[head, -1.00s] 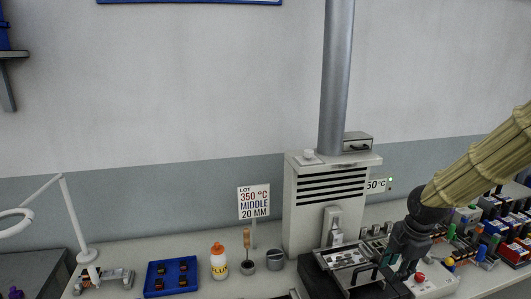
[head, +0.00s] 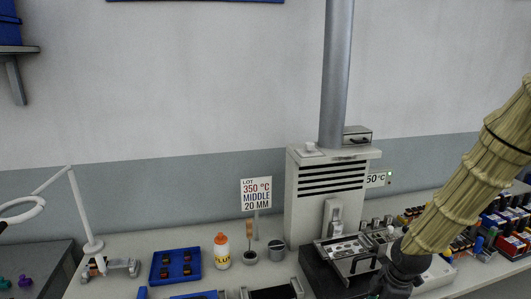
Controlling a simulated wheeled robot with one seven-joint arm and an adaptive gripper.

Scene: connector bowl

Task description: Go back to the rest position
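My arm (head: 470,190) comes in from the right in a tan ribbed sleeve and slants down to the left. My gripper's dark wrist (head: 404,272) shows at the bottom right, in front of the machine's black base. The fingers are cut off by the bottom edge or hidden, so I cannot see whether they are open or hold anything.
A light machine (head: 325,210) with a metal flue (head: 337,75) stands on the bench. Coloured parts crowd the right.

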